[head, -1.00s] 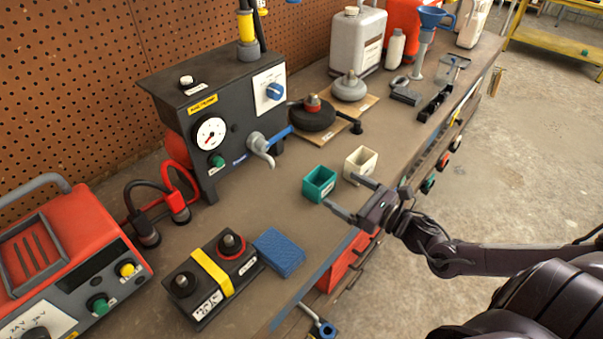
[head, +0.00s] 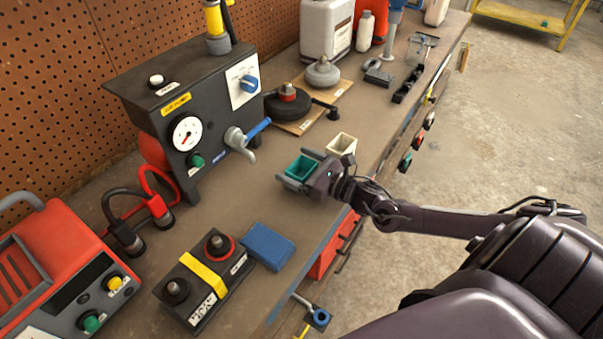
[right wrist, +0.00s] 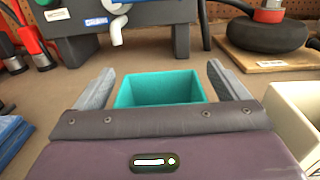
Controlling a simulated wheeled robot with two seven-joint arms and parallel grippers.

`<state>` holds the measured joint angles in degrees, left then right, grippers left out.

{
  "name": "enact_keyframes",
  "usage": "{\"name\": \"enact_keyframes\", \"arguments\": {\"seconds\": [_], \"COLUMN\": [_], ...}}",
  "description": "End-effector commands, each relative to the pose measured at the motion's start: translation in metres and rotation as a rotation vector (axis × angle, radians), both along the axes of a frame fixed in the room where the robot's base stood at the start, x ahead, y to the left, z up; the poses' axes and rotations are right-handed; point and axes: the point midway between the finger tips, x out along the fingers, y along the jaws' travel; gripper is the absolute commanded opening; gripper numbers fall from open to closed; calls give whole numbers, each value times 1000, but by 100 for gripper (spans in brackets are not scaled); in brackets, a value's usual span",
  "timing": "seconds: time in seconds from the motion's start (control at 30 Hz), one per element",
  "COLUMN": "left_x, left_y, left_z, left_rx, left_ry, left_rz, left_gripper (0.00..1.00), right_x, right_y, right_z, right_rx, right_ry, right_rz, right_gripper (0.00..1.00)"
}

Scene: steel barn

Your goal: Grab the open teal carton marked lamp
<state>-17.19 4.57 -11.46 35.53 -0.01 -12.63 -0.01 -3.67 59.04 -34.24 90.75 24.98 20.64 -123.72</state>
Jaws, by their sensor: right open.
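The open teal carton (head: 301,168) stands upright on the workbench, near its front edge. It also shows in the right wrist view (right wrist: 160,88), where its top is open and its lower part is hidden behind my gripper body. No lamp marking is readable on it now. My right gripper (head: 297,167) is open, with one finger on each side of the carton. In the right wrist view the fingers (right wrist: 160,84) stand apart from the carton walls, with a gap on both sides. My left gripper is not in view.
A cream open carton (head: 341,145) stands just right of the teal one, close to my right gripper. A blue sponge-like block (head: 268,246) and a black battery (head: 205,279) lie nearer. A black gauge machine (head: 186,100) stands behind. Bare bench lies between it and the carton.

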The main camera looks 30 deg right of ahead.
Motion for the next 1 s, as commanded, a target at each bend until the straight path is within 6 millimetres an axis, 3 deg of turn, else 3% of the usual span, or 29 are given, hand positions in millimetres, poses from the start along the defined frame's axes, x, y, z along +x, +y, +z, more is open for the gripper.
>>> {"name": "enact_keyframes", "arguments": {"seconds": [0.33, 0.7, 1.0], "left_x": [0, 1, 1], "left_y": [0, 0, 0], "left_z": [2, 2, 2], "left_rx": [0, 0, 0], "left_ry": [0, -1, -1], "left_rz": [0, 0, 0], "left_gripper": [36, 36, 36], "right_x": [8, 8, 8], "right_y": [4, 4, 3], "right_z": [0, 0, 2], "right_rx": [-1, -1, -1], "right_ry": [1, 1, 1], "right_rz": [0, 0, 0], "right_gripper": [94, 46, 46]}}
